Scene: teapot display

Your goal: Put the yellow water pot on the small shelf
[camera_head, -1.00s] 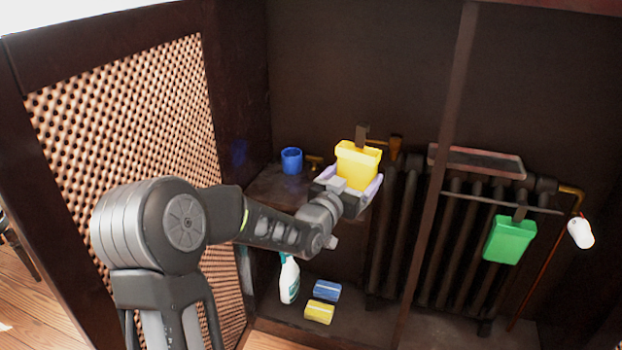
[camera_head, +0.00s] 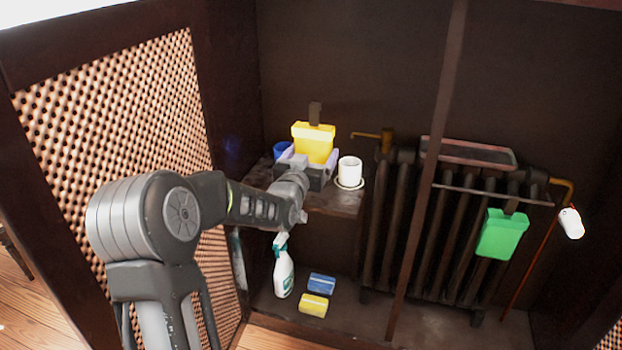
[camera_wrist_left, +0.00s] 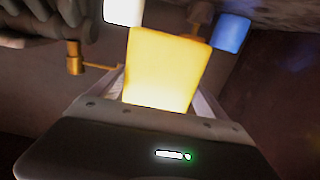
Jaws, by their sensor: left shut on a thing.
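The yellow water pot (camera_head: 313,145) has a dark upright piece at its back. My left gripper (camera_head: 308,164) is shut on it, in the head view just above the small shelf (camera_head: 334,203). The pot appears upright, between a blue cup (camera_head: 282,150) and a white cup (camera_head: 349,170). I cannot tell whether its base touches the shelf; the gripper hides it. In the left wrist view the yellow pot (camera_wrist_left: 163,70) fills the space between the fingers. My right gripper is not in view.
The white cup stands on a saucer at the shelf's right. A radiator (camera_head: 400,240) and a hanging green container (camera_head: 502,234) are to the right. A lattice panel (camera_head: 120,130) is close on the left.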

